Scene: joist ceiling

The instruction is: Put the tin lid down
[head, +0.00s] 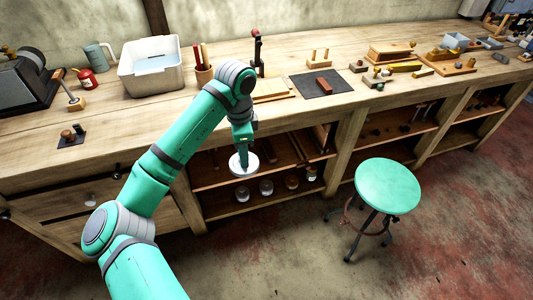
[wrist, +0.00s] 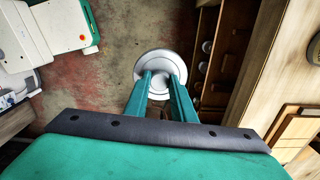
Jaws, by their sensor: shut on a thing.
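The tin lid (head: 243,170) is a round, pale metal disc in the head view, held at the end of my gripper (head: 242,153). It also shows in the wrist view as a silvery disc (wrist: 160,58) with a raised rim ring. My gripper's two green fingers (wrist: 160,82) are shut on the middle part of the lid. The lid hangs in the air in front of the workbench's open shelf, below the level of the bench top (head: 140,118). The exact grip point is partly hidden by the fingers.
Several jars (head: 266,187) stand on the lower shelf behind the lid. A green stool (head: 388,186) stands to the right. On the bench are a white basin (head: 150,82), a dark mat (head: 308,87) with a reddish block, and a cup of tools (head: 203,75). Bare bench top lies at the left.

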